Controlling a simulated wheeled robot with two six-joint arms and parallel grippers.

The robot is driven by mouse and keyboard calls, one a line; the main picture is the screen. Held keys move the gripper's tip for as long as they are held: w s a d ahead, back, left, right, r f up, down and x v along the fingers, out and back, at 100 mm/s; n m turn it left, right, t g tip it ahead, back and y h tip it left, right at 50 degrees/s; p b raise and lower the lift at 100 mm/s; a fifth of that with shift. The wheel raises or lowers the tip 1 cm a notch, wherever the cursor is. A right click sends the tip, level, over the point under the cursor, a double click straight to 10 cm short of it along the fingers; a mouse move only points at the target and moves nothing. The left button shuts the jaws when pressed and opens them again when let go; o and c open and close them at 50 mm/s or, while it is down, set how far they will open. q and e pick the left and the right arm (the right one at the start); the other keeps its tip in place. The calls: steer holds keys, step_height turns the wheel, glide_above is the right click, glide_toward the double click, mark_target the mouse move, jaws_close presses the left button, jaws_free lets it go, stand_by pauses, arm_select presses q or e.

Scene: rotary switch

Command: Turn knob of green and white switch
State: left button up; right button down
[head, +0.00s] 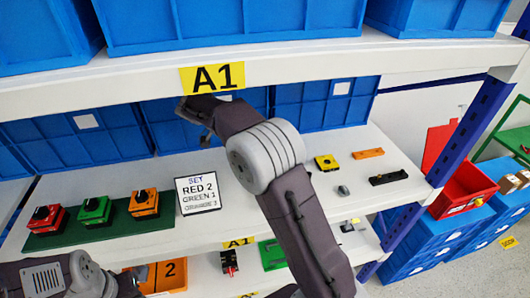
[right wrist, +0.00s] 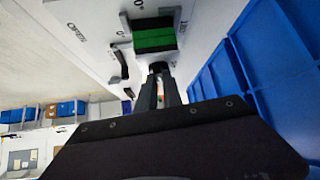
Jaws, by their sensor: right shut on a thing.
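My right gripper (right wrist: 158,82) is shut at that dark part; the exact contact is hard to see. In the head view a green switch with a black knob (head: 94,210) stands between a red switch (head: 45,219) and an orange switch (head: 144,204) on a green board (head: 107,234). My right arm reaches up under the A1 shelf edge. My left arm shows at the lower left, its fingers out of view.
A white sign (head: 198,195) reads SET, RED 2, GREEN 1, with a smaller third line. Blue bins (head: 80,135) line the shelf back. The upper shelf edge (head: 130,84) is close above my right wrist. A yellow part (head: 326,162) and other small parts lie at the right.

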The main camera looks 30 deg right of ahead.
steer(key=n+t+b, duration=0.2)
steer(key=b, duration=0.1)
steer(key=s+n+t+y+b, duration=0.1)
steer(key=n+b, duration=0.2)
steer(key=b, duration=0.1)
steer(key=n+t+b, duration=0.2)
steer(key=b, duration=0.1)
steer(key=shift+s+d+f+t, duration=0.2)
steer(key=shift+d+f+t, duration=0.05)
steer(key=shift+t, duration=0.05)
steer(key=shift+n+t+y+b, duration=0.3)
steer(key=shift+n+y+b, duration=0.2)
steer(key=shift+n+b, duration=0.1)
steer(key=shift+s+d+r+n+t+y+b, duration=0.2)
steer(key=shift+n+t+y+b, duration=0.25)
steer(key=shift+n, duration=0.45)
steer(key=shift+s+d+r+n+t+y, duration=0.1)
steer(key=shift+n+t+y, duration=0.35)
steer(key=shift+n, duration=0.45)
steer(key=shift+d+r+n+t+y+p, duration=0.1)
steer(key=shift+n+t+y+p, duration=0.1)
steer(key=shift+n+y, duration=0.3)
steer(key=shift+d+n+t+y+p, duration=0.1)
steer(key=shift+n+t+y, duration=0.15)
steer(key=shift+n, duration=0.35)
steer(key=shift+d+n+t+y+p, duration=0.1)
steer(key=shift+n+t+y+p, duration=0.25)
steer(key=shift+n+y, duration=0.55)
